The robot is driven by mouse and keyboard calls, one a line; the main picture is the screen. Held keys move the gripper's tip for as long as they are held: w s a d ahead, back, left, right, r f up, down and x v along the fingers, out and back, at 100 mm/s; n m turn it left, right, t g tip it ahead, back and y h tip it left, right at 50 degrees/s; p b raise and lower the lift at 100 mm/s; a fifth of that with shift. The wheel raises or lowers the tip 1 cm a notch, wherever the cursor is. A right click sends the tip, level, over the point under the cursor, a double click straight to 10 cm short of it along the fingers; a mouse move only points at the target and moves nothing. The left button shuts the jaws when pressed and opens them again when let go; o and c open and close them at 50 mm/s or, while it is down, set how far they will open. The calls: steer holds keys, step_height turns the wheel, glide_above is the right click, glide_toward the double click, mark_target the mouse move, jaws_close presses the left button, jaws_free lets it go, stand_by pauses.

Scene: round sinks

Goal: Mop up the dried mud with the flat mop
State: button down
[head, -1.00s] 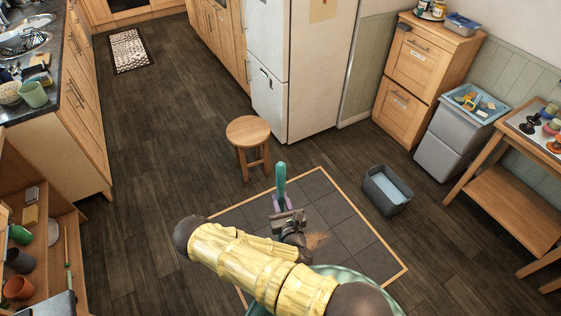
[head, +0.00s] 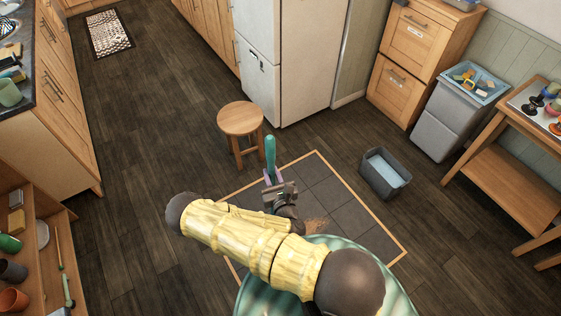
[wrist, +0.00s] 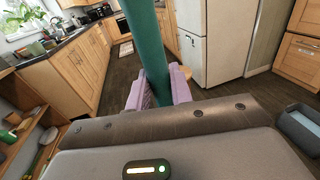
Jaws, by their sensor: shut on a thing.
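My gripper (head: 273,181) is in front of my body above the tiled floor patch. It is shut on a teal handle (head: 270,155), which stands up from the jaws; this looks like the mop's handle, but no mop head shows. In the wrist view the handle (wrist: 148,50) runs upward between the lilac fingers (wrist: 157,95). The dried mud (head: 317,225) is a brown smear on the dark tiles, just right of and below my gripper, partly hidden by my arm.
The tiled patch (head: 345,203) has a wooden border. A wooden stool (head: 241,120) stands behind it. A grey bucket with pale blue contents (head: 385,174) is at its right. An open shelf (head: 30,190) is at the left, a side table (head: 500,180) at the right. Floor between is clear.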

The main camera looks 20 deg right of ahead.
steer(key=shift+w+d+r+m+h, duration=0.15)
steer(key=shift+w+d+m+h, duration=0.1)
steer(key=shift+w+m+h, duration=0.25)
steer(key=w+d+f+m+g+h+b, duration=0.3)
steer(key=m+g+h, duration=0.4)
steer(key=h, duration=0.6)
steer(key=shift+w+d+m+b, duration=0.7)
steer(key=shift+m+b, duration=0.3)
steer(key=shift+m, duration=0.4)
steer(key=shift+f, duration=0.15)
